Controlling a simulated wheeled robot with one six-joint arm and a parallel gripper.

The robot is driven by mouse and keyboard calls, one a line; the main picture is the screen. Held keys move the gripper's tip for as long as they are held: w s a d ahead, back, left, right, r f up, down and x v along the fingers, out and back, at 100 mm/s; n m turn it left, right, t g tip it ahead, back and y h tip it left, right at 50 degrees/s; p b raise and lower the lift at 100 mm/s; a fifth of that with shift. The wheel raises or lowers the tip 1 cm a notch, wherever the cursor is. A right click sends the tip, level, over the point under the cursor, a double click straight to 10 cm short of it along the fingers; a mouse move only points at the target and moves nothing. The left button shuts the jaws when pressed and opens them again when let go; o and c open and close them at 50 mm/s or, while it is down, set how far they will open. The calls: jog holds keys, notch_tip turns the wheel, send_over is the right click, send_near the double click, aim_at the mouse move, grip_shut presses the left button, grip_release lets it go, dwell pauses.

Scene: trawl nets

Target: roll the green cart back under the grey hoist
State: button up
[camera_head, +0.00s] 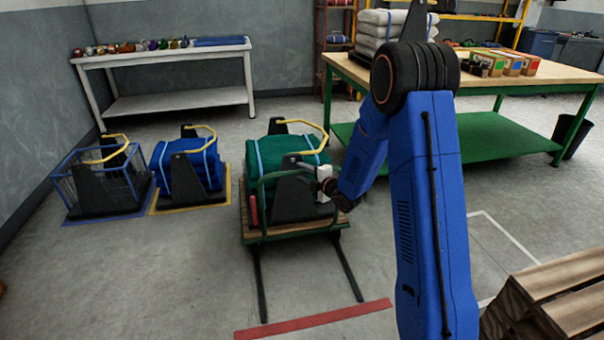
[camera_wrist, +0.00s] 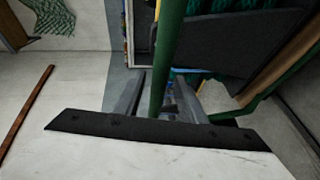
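The green cart (camera_head: 252,239) stands in the middle of the head view, with a wooden deck and a green tube handle. It bears a green net bundle (camera_head: 270,152) in a dark grey cradle (camera_head: 293,200) with a yellow bar. My gripper (camera_head: 303,164) is at the upper right of the cart's handle. In the wrist view the handle's green tube (camera_wrist: 163,75) runs between the two fingers of my gripper (camera_wrist: 161,85), with narrow gaps seeming to show on both sides. I cannot make out a grey hoist in either view.
Two dark rails (camera_head: 260,285) run from the cart toward a red floor stripe (camera_head: 315,318). A blue bundle (camera_head: 188,165) and a wire basket (camera_head: 100,185) stand left. A workbench (camera_head: 480,135) is behind right; wooden pallets (camera_head: 560,300) are front right. Front-left floor is clear.

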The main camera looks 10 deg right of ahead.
jog(key=shift+w+a, duration=0.2)
jog(key=shift+w, duration=0.35)
